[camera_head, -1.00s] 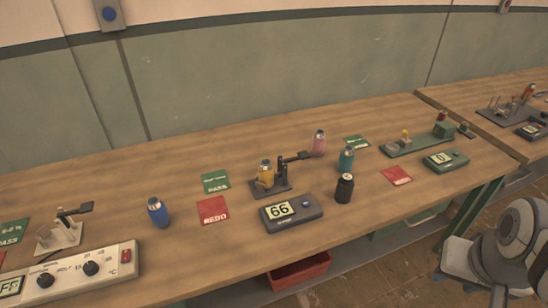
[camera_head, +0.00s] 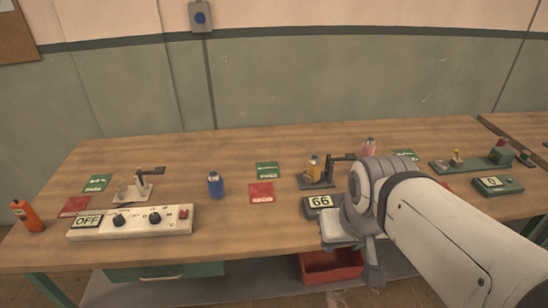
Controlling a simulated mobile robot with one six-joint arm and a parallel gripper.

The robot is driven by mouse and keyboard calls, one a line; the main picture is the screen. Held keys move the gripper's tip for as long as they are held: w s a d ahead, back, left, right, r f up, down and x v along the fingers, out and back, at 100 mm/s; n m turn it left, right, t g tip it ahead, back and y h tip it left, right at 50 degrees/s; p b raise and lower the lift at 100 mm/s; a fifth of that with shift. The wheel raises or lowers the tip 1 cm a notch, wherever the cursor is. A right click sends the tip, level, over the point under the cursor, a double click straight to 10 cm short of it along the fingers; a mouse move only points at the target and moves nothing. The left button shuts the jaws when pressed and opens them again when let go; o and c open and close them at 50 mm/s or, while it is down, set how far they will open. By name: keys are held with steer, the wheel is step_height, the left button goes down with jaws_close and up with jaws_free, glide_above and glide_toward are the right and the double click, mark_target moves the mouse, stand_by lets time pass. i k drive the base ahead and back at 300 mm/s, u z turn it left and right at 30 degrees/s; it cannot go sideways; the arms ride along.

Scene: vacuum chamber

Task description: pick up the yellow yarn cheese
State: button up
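The yellow yarn cheese (camera_head: 314,169) stands upright on a small dark stand (camera_head: 318,184) with a lever arm, near the middle of the bench. Its dark top faces up. My gripper (camera_head: 350,245) is at the end of my arm, in front of the bench and nearer to me than the yellow cheese, below and right of it in the picture. Its fingers are not clear, so I cannot tell whether it is open or shut. The gripper is apart from the yellow cheese.
A blue cheese (camera_head: 215,185) stands to the left, and a pink one (camera_head: 369,147) to the right behind my arm. A display box (camera_head: 320,202) sits in front of the stand. A control box (camera_head: 130,221) and orange object (camera_head: 28,215) are left. A red bin (camera_head: 330,267) is below.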

mark_target(314, 166)
steer(key=u, duration=0.05)
steer(key=i, duration=1)
steer(key=u, duration=0.05)
